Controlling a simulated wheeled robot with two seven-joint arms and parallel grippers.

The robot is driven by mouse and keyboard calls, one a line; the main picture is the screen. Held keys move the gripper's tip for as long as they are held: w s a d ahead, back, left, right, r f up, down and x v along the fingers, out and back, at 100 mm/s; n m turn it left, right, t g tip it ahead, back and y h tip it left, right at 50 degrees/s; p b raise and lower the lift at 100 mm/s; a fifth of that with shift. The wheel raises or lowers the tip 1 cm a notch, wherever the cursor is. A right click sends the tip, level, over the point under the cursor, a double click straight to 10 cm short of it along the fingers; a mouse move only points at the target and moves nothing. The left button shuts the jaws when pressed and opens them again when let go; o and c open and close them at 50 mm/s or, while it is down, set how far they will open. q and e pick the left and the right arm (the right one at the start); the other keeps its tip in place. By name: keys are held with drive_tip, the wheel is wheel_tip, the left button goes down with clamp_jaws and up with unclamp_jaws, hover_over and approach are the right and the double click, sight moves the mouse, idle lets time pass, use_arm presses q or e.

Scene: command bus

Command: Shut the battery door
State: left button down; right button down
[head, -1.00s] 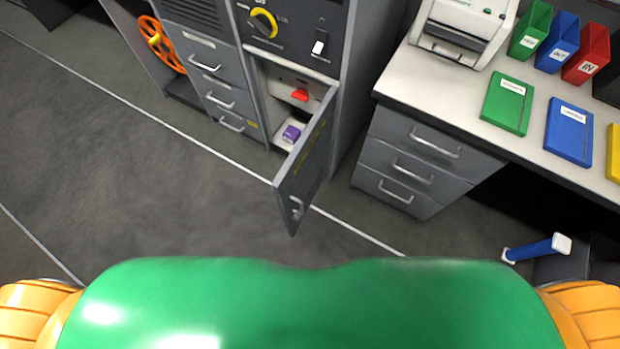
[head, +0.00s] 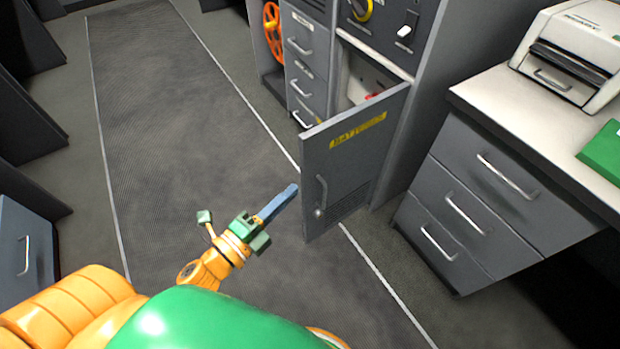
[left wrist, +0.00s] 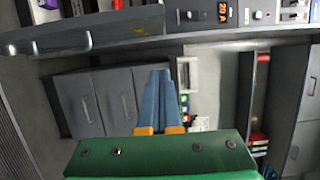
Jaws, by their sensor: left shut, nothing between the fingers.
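The battery door (head: 345,160) is a grey panel with a yellow "BATTERIES" label, a bar handle and a vent. It stands wide open in the head view, swung out from its cabinet compartment (head: 362,82). A red part shows inside, above the door's top edge. My left gripper (head: 293,190) is shut and empty, its blue fingers just left of the door's handle side. Whether they touch it I cannot tell. The fingers also show in the left wrist view (left wrist: 160,75), pointing toward grey cabinets. My right gripper is not in view.
A grey drawer unit with a white worktop (head: 500,100) stands right of the door, bearing a printer (head: 570,50) and a green binder. Narrow drawers (head: 302,65) and an orange wheel (head: 272,28) are left of the compartment. The floor (head: 170,120) at left is clear.

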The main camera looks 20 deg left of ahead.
sight(305, 153)
use_arm(q)
drive_tip(key=w, duration=1.1)
drive_tip(key=shift+w+f, duration=0.1)
drive_tip(key=shift+w, duration=0.05)
drive_tip(key=shift+w+a, duration=0.2)
drive_tip(key=shift+a, duration=0.05)
